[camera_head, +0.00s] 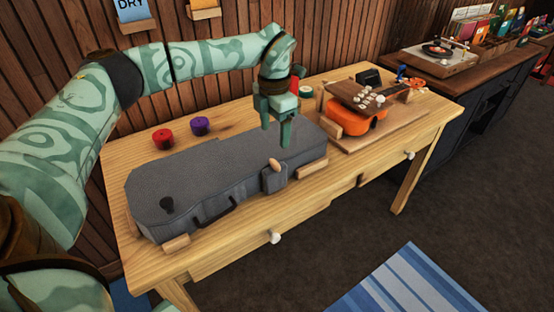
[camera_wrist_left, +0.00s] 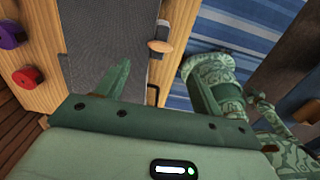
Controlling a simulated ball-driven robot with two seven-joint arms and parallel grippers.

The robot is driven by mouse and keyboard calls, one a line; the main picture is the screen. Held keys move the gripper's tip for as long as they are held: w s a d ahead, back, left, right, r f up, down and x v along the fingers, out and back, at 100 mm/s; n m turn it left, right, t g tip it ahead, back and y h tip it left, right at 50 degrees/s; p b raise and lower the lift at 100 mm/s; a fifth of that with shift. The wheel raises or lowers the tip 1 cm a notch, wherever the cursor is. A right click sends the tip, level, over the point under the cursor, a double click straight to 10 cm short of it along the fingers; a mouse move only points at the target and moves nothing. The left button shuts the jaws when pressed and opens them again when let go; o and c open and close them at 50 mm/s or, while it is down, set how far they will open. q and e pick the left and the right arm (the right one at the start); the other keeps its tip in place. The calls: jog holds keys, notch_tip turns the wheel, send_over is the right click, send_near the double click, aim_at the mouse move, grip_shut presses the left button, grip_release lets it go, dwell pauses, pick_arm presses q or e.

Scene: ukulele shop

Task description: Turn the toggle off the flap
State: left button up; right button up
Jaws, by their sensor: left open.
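A closed grey ukulele case (camera_head: 215,170) lies on the wooden bench. A flap (camera_head: 274,181) hangs over its front side, right of the handle. A small tan oval toggle (camera_head: 275,165) sits at the top of the flap. In the left wrist view the toggle (camera_wrist_left: 160,46) lies at the case's edge, past the fingers. I cannot tell exactly how it sits across the flap. My left gripper (camera_head: 277,131) is open and empty, pointing down above the case, behind the toggle and apart from it.
Wooden blocks (camera_head: 313,169) brace the case. Red (camera_head: 163,138) and purple (camera_head: 200,125) round items stand behind it. An orange ukulele (camera_head: 352,118) lies on a board at the right. The bench front has white knobs (camera_head: 274,237). A blue striped rug (camera_head: 405,285) covers the floor.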

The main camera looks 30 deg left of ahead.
aim_at(275, 162)
pick_arm(q)
notch_tip(275, 162, down, 10)
jog(key=shift+r+b, duration=0.1)
jog(key=shift+b, duration=1.15)
jog(key=shift+c, duration=0.4)
jog(key=c, duration=0.9)
